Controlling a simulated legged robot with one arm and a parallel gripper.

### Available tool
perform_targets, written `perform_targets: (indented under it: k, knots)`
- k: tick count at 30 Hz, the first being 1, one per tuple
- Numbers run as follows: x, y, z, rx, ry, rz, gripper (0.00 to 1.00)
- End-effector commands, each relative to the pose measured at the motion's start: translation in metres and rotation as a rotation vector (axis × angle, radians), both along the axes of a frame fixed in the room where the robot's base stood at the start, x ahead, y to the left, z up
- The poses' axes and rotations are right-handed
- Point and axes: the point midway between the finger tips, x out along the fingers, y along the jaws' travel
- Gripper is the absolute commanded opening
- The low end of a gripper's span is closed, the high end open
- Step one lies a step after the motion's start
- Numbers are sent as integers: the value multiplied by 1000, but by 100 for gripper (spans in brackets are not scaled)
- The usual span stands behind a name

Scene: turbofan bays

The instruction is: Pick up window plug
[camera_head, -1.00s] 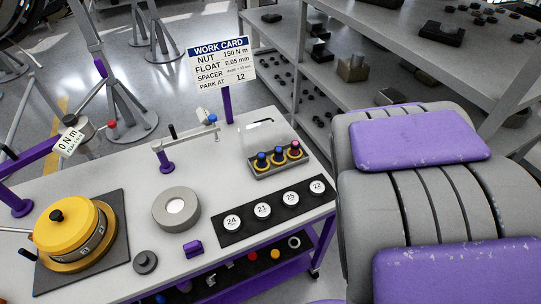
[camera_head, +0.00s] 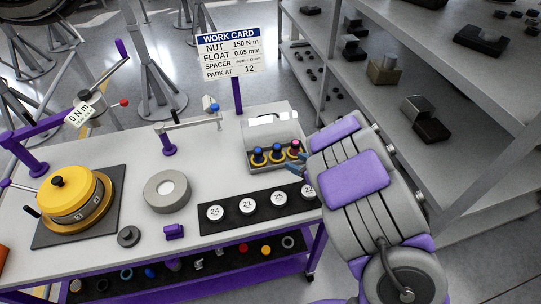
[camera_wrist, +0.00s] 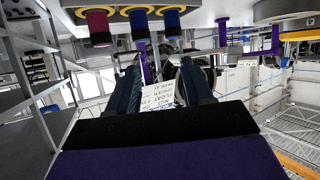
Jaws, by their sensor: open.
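I cannot tell for sure which part is the window plug. Candidates are a small dark round piece with a knob (camera_head: 128,236) and a small purple block (camera_head: 174,231), both on the bench top, and a rack (camera_head: 262,170) of knobbed plugs. The rack holds two blue plugs and one magenta plug (camera_head: 296,146) in yellow rings. In the wrist view, the magenta plug (camera_wrist: 97,28) and blue plugs (camera_wrist: 140,24) appear inverted along the top. My gripper (camera_wrist: 158,88) is open and empty, its dark fingers apart. In the head view it is at the rack's right end, partly hidden by my arm.
A yellow drum (camera_head: 75,200) stands on a dark mat at left. A grey ring (camera_head: 167,191) and a black strip with numbered white discs (camera_head: 247,204) lie on the bench. A work card (camera_head: 230,50) stands behind. Grey shelves (camera_head: 400,60) are at right.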

Motion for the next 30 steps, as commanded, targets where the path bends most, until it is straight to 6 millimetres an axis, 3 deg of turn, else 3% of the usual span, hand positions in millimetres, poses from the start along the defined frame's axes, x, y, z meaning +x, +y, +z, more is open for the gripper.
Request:
perform_targets:
  k: [5,14,21,30]
  knots:
    - [-5,21,-8,46,11,43,50]
    - [29,44,-28,58,10,43,50]
    - [57,74,-44,57,9,40,50]
    - [71,94,-51,48,9,39,50]
